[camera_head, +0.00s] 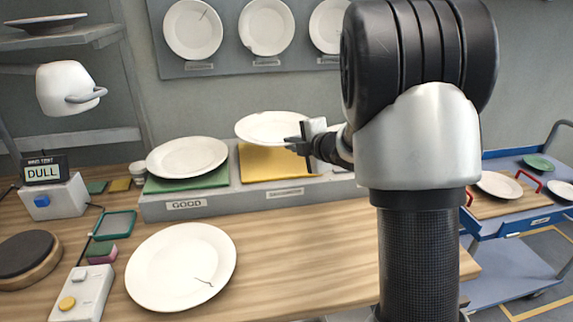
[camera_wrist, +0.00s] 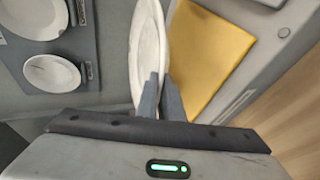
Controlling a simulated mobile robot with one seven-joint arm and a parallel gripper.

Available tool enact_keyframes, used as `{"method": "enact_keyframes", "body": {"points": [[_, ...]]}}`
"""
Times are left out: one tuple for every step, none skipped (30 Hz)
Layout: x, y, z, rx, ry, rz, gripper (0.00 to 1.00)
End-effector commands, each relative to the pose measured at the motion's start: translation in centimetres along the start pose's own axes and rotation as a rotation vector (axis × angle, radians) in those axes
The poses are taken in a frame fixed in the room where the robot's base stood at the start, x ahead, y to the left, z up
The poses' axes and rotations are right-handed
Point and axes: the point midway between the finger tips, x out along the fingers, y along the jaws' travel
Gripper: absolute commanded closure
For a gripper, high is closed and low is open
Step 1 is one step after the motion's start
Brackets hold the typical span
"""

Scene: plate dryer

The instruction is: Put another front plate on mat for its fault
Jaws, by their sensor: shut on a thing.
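My gripper (camera_head: 303,140) is shut on the right rim of a white plate (camera_head: 268,127). In the wrist view the plate (camera_wrist: 148,45) is seen nearly edge-on between the fingers (camera_wrist: 160,98). The plate is above the back of the yellow mat (camera_head: 278,165), seemingly clear of it; the mat also shows in the wrist view (camera_wrist: 212,55). The mat's label is too small to read. Another white plate (camera_head: 187,157) lies on the green mat (camera_head: 200,183) labelled GOOD. A white plate (camera_head: 181,262) with a dark crack lies on the table in front.
A wall board (camera_head: 232,62) shows sample plates. A small display (camera_head: 42,173) reads DULL. A dark round turntable (camera_head: 28,255), a button box (camera_head: 80,295) and small pads stand at the left. A blue cart (camera_head: 510,222) with plates stands at the right. My arm hides the ledge's right part.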

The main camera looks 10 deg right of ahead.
Motion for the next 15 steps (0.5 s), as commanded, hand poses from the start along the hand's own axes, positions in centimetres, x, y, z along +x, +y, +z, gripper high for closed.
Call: {"method": "enact_keyframes", "body": {"points": [[0.5, -0.9, -0.1, 0.002, 0.002, 0.004, 1.0], [0.6, -1.3, -0.1, 0.001, 0.002, 0.005, 1.0], [0.8, -1.8, 0.0, 0.0, 0.001, 0.005, 1.0], [0.9, -2.0, 0.0, 0.001, 0.0, 0.006, 1.0], [1.0, -2.2, 0.0, 0.001, 0.0, 0.006, 1.0], [1.1, -2.4, 0.0, 0.0, 0.0, 0.006, 1.0], [1.1, -2.6, 0.0, -0.001, 0.0, 0.006, 1.0], [1.2, -2.7, 0.0, -0.001, 0.001, 0.007, 1.0], [1.3, -3.0, 0.0, 0.0, 0.0, 0.007, 1.0], [1.4, -3.2, 0.0, 0.001, 0.0, 0.007, 1.0], [1.5, -3.5, 0.0, 0.001, 0.0, 0.006, 1.0], [1.7, -4.1, 0.0, 0.0, 0.0, 0.005, 1.0], [1.9, -4.5, 0.0, 0.0, 0.0, 0.005, 1.0], [2.0, -5.0, 0.0, 0.001, 0.0, 0.004, 1.0], [2.3, -5.4, 0.0, 0.001, 0.001, 0.006, 1.0]]}}
